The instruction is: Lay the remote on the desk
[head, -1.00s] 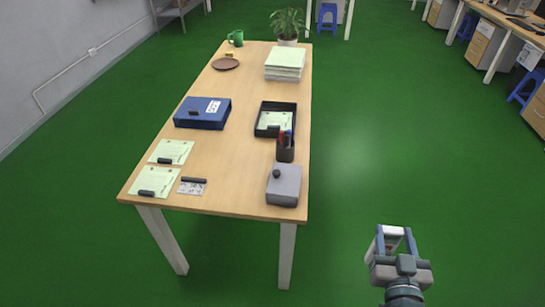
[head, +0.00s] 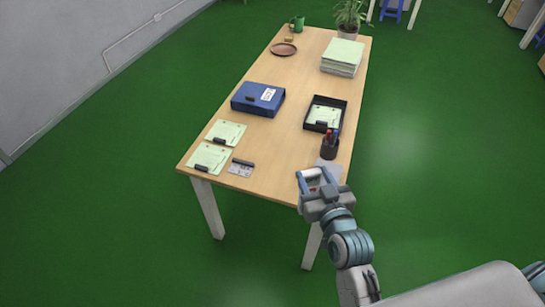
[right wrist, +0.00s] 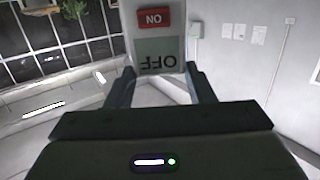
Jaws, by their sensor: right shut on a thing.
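The remote, white with a red ON button and a grey OFF button, shows in the right wrist view (right wrist: 172,40) between the fingers. My right gripper (head: 314,178) is shut on it; the fingers also show in the right wrist view (right wrist: 160,85). In the head view the remote is small and partly hidden by the fingers. The gripper appears in front of the near right corner of the desk (head: 278,150), a long wooden table with white legs. I cannot tell its exact height over the top. My left gripper is not in view.
A black pen cup (head: 329,148), a black tray (head: 345,112) and a mostly hidden grey box (head: 330,168) line the right side. A blue binder (head: 258,99) and papers (head: 210,158) lie left. A paper stack (head: 342,57) stands farther back. Bare wood shows mid-desk.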

